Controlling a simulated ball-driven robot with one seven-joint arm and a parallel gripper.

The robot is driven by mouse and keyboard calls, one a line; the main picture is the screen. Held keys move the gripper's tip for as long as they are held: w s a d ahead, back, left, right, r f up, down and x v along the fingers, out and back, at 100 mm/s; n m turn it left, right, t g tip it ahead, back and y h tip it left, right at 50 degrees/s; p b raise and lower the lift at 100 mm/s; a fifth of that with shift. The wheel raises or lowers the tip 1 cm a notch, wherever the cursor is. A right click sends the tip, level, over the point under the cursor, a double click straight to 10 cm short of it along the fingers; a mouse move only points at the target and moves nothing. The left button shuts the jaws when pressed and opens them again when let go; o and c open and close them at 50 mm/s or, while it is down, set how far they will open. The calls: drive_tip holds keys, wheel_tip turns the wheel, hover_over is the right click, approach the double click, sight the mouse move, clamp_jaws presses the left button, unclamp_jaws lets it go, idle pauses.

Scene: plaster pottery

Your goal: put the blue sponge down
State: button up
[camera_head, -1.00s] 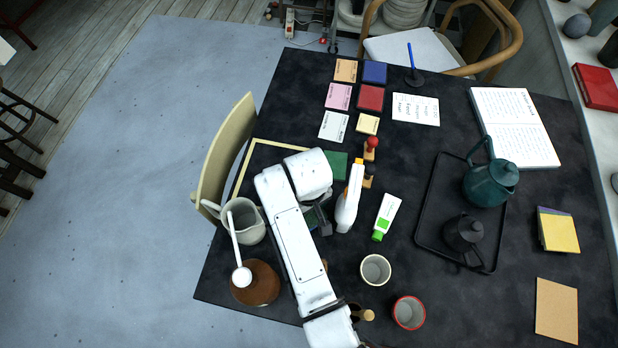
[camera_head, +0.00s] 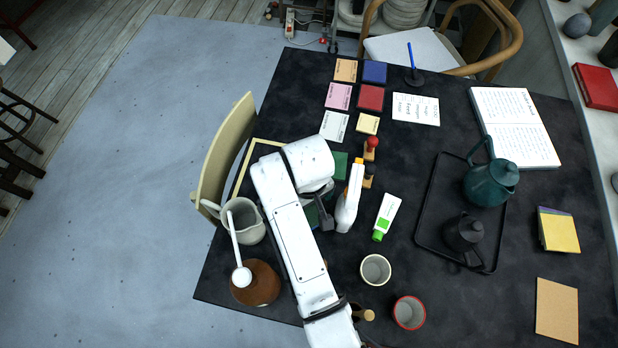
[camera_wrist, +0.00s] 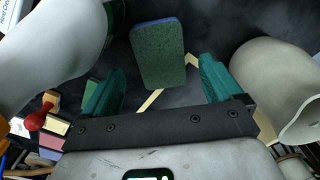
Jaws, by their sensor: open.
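The sponge (camera_wrist: 158,50) shows in the wrist view with a dark green face and a blue edge. It lies ahead of my gripper (camera_wrist: 161,84), between the lines of its two teal fingers. The fingers are wide apart, with dark space between each finger and the sponge, so my gripper is open and empty. In the head view my arm covers most of this spot, and I cannot make out the sponge clearly there. Whether it lies fully flat on the black table (camera_head: 400,160) is hard to tell.
A grey-white jug (camera_head: 243,222) and a brown pot (camera_head: 258,285) stand left of my arm. A white bottle (camera_head: 348,208) stands close on its right, with a tube (camera_head: 386,217) and a cream cup (camera_head: 375,270) beyond. A pale yellow outline (camera_head: 246,160) runs on the table.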

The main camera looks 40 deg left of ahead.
wheel_tip(320, 180, up, 8)
idle(0.9)
